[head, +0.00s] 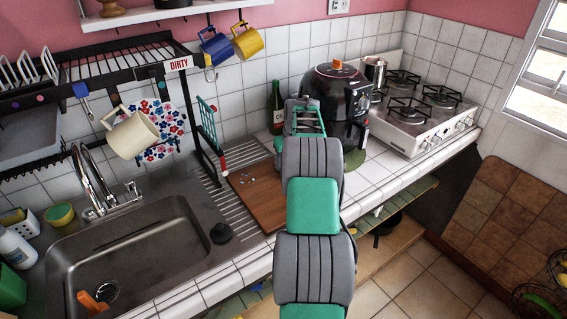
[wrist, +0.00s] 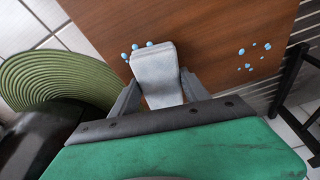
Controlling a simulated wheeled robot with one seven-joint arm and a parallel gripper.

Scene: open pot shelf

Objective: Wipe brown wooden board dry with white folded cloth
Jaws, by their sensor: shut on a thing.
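The brown wooden board (head: 262,203) lies on the counter right of the sink, partly hidden by my arm in the head view. It fills the upper middle of the wrist view (wrist: 215,25). My gripper (wrist: 160,96) is shut on the white folded cloth (wrist: 156,70), which is over the board. I cannot tell if the cloth touches the wood. Blue water drops (wrist: 136,50) show at the cloth's far left end, and another group of drops (wrist: 254,56) lies to its right. In the head view my gripper and the cloth are hidden behind my arm.
A round green mat (wrist: 50,75) lies left of the board in the wrist view. A black rack post (wrist: 294,70) stands on the right. In the head view, a black pot-like appliance (head: 333,92) and a green bottle (head: 276,108) stand behind; the sink (head: 130,245) is left.

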